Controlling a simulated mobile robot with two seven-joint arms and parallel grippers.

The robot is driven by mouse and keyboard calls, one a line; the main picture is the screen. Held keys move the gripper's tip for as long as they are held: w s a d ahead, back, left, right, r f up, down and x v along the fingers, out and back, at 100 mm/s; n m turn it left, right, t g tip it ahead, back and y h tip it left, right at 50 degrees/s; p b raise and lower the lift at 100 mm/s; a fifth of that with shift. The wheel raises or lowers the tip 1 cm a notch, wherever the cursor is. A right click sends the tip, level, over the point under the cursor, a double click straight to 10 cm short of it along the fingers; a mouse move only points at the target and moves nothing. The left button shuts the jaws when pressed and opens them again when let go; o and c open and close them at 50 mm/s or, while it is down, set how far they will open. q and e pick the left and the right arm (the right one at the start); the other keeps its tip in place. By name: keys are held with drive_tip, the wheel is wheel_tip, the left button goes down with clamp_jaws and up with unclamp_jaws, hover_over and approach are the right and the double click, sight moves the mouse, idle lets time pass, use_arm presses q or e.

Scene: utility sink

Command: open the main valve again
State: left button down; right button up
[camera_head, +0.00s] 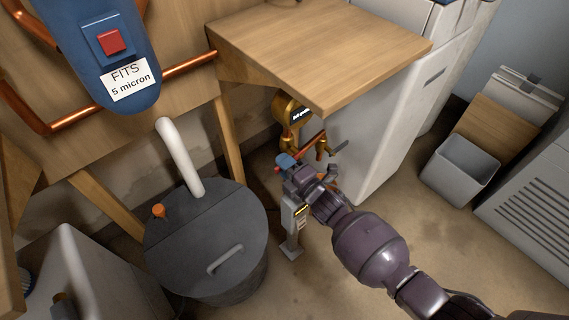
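My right gripper (308,178) reaches in from the lower right, low under the wooden worktop. It is at the pipework beside a small blue part (286,161), which looks like a valve handle. The blue part sits close to the gripper's left side. I cannot tell whether they touch, or whether the fingers are open or shut. A brass-coloured fitting (289,110) with a dark label stands just above, with a copper pipe (312,141) below it. The hand hides part of the valve area. My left gripper is not in view.
The wooden worktop (315,45) overhangs the pipework, beside a white cabinet (375,125). A dark lidded tank (210,240) stands left of my arm. A blue filter housing (100,45) hangs upper left. A grey bin (458,172) stands right. Floor is clear between the cabinet and bin.

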drive_tip(key=shift+r, duration=0.15)
clamp_jaws()
drive_tip(key=shift+r+m+p, duration=0.35)
drive_tip(key=shift+m+p, duration=0.15)
drive_tip(key=shift+m, duration=0.1)
drive_tip(key=shift+w+d+r+m+p, duration=0.1)
drive_tip(key=shift+r+m+p, duration=0.3)
drive_tip(key=shift+m, duration=0.3)
drive_tip(key=shift+r+m+p, duration=0.25)
drive_tip(key=shift+m+p, duration=0.1)
drive_tip(key=shift+m, duration=0.35)
drive_tip(key=shift+w+d+r+m+p, duration=0.1)
drive_tip(key=shift+d+r+m+p, duration=0.1)
drive_tip(key=shift+m, duration=0.4)
drive_tip(key=shift+w+d+r+m+p, duration=0.1)
drive_tip(key=shift+r+m+p, duration=0.1)
drive_tip(key=shift+m, duration=0.4)
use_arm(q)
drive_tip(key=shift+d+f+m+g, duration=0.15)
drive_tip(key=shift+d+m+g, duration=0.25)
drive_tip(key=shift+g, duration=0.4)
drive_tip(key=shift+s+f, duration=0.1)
use_arm(e)
drive_tip(key=shift+m, duration=0.4)
